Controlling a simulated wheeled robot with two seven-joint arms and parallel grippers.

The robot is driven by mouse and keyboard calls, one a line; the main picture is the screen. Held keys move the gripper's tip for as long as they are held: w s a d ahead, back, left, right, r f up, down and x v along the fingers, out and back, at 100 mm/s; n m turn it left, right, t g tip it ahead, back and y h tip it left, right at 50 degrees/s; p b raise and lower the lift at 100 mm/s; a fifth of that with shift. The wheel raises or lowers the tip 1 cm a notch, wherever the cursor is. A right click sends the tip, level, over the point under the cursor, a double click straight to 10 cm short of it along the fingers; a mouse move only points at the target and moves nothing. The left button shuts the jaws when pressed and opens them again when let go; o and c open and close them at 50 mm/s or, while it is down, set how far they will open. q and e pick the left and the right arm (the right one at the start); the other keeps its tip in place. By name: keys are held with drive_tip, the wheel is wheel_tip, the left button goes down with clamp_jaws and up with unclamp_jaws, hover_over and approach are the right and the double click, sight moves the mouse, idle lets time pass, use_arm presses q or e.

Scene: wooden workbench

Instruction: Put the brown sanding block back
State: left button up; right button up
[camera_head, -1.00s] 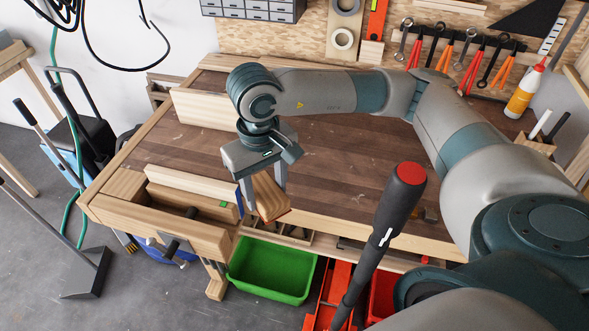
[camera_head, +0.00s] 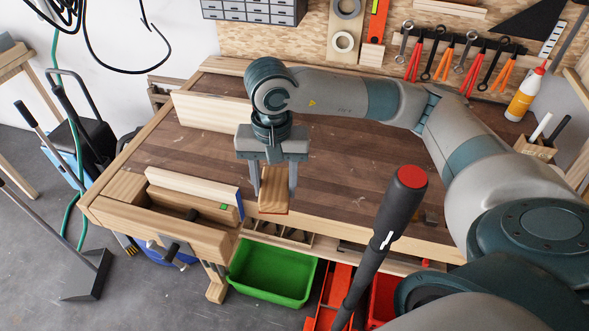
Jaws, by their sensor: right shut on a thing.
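The sanding block (camera_head: 274,191), a brown wooden piece with a thin reddish underside, is between the two fingers of my right gripper (camera_head: 275,192). That gripper is shut on it and points down near the front edge of the wooden workbench (camera_head: 340,180). The block hangs just right of the vise. The picture does not clearly show how far it is above the bench top. My left gripper is not in view.
A wooden vise (camera_head: 165,215) with a blue-edged board (camera_head: 195,186) is left of the block. A slotted wooden tray (camera_head: 285,236) lies along the bench front, above a green bin (camera_head: 270,272). A pale upright board (camera_head: 212,110) stands behind. The bench middle is largely clear.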

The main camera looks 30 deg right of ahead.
drive_tip(key=d+m, duration=0.1)
drive_tip(key=m, duration=0.2)
drive_tip(key=d+m, duration=0.1)
drive_tip(key=m, duration=0.1)
drive_tip(key=d+m, duration=0.2)
drive_tip(key=m, duration=0.1)
drive_tip(key=shift+w+m, duration=0.3)
drive_tip(key=shift+w, duration=0.05)
drive_tip(key=d+m, duration=0.6)
drive_tip(key=m, duration=0.6)
drive_tip(key=shift+d, duration=0.3)
drive_tip(key=shift+w, duration=0.1)
drive_tip(key=w+f+p, duration=0.1)
drive_tip(key=w+f, duration=0.1)
drive_tip(key=w, duration=0.1)
drive_tip(key=w+d+f+p, duration=0.1)
drive_tip(key=w+f, duration=0.1)
drive_tip(key=w, duration=0.2)
drive_tip(key=w+d+f+p, duration=0.1)
drive_tip(key=w+f, duration=0.2)
drive_tip(key=w, duration=0.1)
drive_tip(key=shift+w+d+p, duration=0.15)
drive_tip(key=shift+d+p, duration=0.1)
drive_tip(key=shift+p, duration=0.1)
